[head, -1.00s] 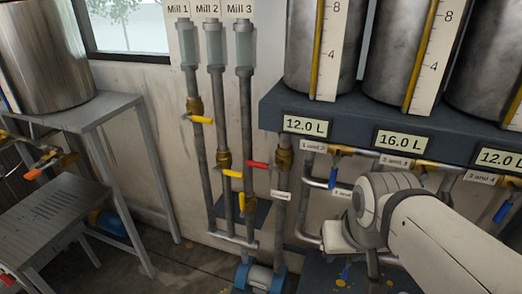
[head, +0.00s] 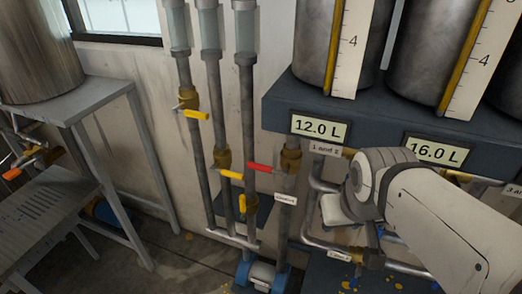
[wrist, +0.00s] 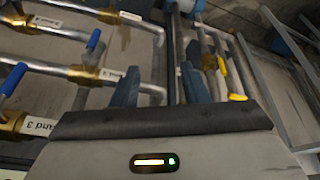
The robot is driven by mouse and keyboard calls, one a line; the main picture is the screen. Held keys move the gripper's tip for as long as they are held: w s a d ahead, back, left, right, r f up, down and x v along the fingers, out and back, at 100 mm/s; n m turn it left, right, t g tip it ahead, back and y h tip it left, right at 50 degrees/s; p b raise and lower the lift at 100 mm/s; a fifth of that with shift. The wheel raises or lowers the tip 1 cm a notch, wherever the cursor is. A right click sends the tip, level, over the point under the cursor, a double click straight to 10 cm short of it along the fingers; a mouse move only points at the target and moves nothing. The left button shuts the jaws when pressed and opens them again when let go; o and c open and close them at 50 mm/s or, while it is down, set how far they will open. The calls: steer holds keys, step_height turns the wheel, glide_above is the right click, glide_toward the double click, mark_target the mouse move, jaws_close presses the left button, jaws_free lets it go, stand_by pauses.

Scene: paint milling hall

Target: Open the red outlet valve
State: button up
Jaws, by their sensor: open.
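The red valve handle (head: 260,167) sticks out level to the left from a brass valve body (head: 291,160) on an upright grey pipe. A small white tag (head: 286,199) hangs on that pipe below it; its text is too small to read. My gripper (wrist: 158,72) shows in the wrist view with two blue-grey fingers apart and nothing between them. In the head view my wrist is to the right of the red handle and lower, apart from it; the fingers are hidden there. I cannot make out the red handle in the wrist view.
Yellow-handled valves (head: 197,114) sit on the mill pipes to the left. A dark shelf (head: 277,115) with tanks and litre displays overhangs on the right. Pipes with blue handles (wrist: 93,40) lie near my fingers. A metal table (head: 80,103) stands left. A blue pump (head: 262,275) is below.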

steer(key=w+f+n+t+b, duration=0.3)
steer(key=w+f+n+b, duration=0.1)
steer(key=w+b, duration=0.15)
steer(key=n+t+y+b, duration=0.7)
steer(key=n+b, duration=0.5)
steer(key=n, duration=0.4)
glide_toward(261, 170)
steer(key=w+f, duration=0.1)
steer(key=w, duration=0.2)
steer(key=shift+w+a+f+t, duration=0.1)
steer(key=shift+w+a+t, duration=0.2)
steer(key=shift+a, duration=0.4)
steer(key=shift+w+a+n, duration=0.15)
steer(key=shift+a+n, duration=0.05)
steer(key=shift+n, duration=0.1)
steer(key=shift+x, duration=3.6)
jaws_close()
